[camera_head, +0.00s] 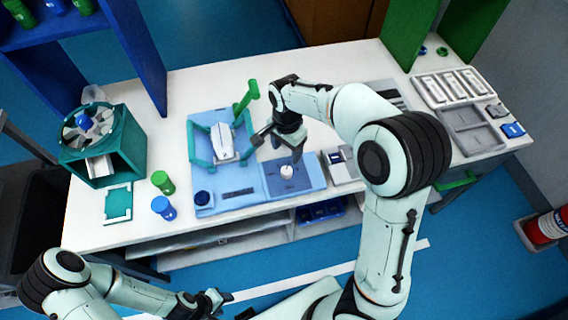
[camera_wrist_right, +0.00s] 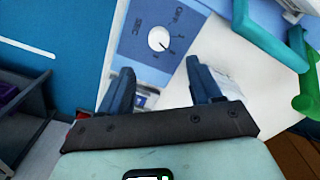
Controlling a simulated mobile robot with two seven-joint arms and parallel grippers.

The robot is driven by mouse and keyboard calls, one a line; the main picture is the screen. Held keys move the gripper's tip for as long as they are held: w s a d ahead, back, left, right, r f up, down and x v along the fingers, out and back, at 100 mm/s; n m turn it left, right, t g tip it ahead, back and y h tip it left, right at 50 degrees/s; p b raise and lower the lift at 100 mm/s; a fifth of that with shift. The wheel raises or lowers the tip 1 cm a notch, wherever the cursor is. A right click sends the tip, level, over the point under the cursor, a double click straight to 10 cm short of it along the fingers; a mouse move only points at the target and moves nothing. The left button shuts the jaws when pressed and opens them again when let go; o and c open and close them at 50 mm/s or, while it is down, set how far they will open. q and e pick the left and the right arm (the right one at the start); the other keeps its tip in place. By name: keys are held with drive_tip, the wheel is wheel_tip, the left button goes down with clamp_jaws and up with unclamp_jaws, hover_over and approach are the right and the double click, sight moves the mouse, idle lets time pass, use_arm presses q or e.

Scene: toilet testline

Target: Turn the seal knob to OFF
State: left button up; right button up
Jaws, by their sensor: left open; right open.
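The seal knob (camera_head: 287,171) is a small round white dial on a blue panel, part of the blue station (camera_head: 235,194) on the white table. In the right wrist view the knob (camera_wrist_right: 159,38) has a dark pointer mark, with numerals and lettering printed around it; one label looks like OFF. Its exact setting is too small to tell. My right gripper (camera_head: 279,148) is open above the panel, just behind the knob in the head view. Its fingers (camera_wrist_right: 160,68) are spread and empty, apart from the knob. My left gripper (camera_head: 217,299) is open, low in front of the table.
A teal frame with a white device (camera_head: 223,142) stands left of my right gripper, with a green lever (camera_head: 246,96) behind. Green (camera_head: 162,182) and blue (camera_head: 163,207) jars stand left of the station. A grey box (camera_head: 340,166) sits close on its right.

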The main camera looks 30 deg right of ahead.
sight(287, 170)
wheel_tip(287, 170, down, 11)
drive_tip(key=shift+s+r+b, duration=0.1)
drive_tip(key=shift+b, duration=0.4)
drive_tip(key=c, duration=1)
